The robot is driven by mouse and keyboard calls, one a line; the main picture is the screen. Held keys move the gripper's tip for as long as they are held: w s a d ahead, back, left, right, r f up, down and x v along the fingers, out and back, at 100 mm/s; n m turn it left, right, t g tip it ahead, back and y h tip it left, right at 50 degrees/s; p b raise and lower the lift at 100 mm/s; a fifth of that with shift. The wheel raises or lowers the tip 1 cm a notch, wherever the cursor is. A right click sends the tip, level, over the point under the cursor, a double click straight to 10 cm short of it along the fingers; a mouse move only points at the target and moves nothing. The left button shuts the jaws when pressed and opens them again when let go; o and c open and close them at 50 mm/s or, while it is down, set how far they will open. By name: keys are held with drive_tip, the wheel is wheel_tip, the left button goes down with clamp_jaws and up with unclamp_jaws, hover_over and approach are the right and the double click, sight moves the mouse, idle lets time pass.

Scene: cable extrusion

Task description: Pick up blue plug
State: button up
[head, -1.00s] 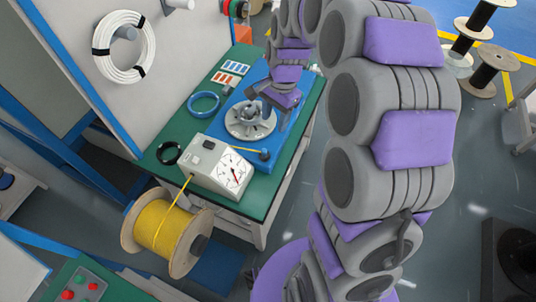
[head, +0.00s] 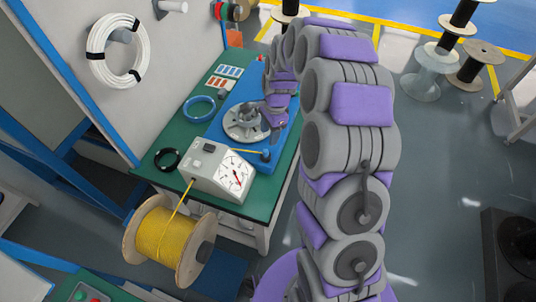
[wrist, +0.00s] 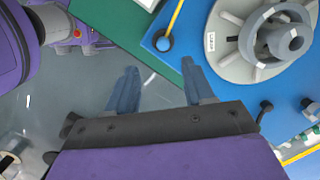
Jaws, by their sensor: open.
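The blue plug (wrist: 163,43) is a small round piece at the end of a yellow cable, on the blue plate (wrist: 185,18). In the head view, the plug (head: 266,155) is near the plate's front corner, beside the meter box. My gripper (wrist: 158,76) is open and empty in the wrist view. Its two blue-grey fingers point towards the plate edge, and the plug appears beyond the fingertips, between their lines. In the head view my gripper (head: 276,126) is close behind the plug, partly hidden by my arm.
A grey reel wheel (wrist: 245,40) stands on the plate right of the plug. The meter box (head: 221,172) is left of it on the green table (head: 185,145). A yellow cable spool (head: 165,240) stands in front. Open floor lies right of the table.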

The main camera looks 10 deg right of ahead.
sight(264, 151)
drive_tip(key=a+f, duration=0.2)
drive_tip(key=f, duration=0.1)
drive_tip(key=shift+a+f+b, duration=0.15)
drive_tip(key=shift+a+b, duration=0.1)
drive_tip(key=shift+b, duration=0.05)
drive_tip(key=shift+f, duration=0.35)
drive_tip(key=d+f+b, duration=0.1)
drive_tip(key=d+f, duration=0.2)
drive_tip(key=shift+w+f+b, duration=0.1)
drive_tip(key=shift+f+b, duration=0.1)
drive_tip(key=shift+b, duration=0.1)
drive_tip(key=shift+a+f, duration=1)
drive_tip(key=shift+a, duration=0.5)
drive_tip(key=shift+a+r, duration=0.1)
drive_tip(key=shift+c, duration=0.2)
drive_tip(key=shift+d, duration=0.2)
drive_tip(key=shift+c, duration=0.7)
drive_tip(key=shift+d, duration=1.1)
drive_tip(key=c, duration=0.4)
drive_tip(key=shift+c, duration=1)
drive_tip(key=shift+a, duration=0.25)
drive_tip(key=shift+c, duration=0.7)
drive_tip(key=shift+a, duration=0.6)
clamp_jaws()
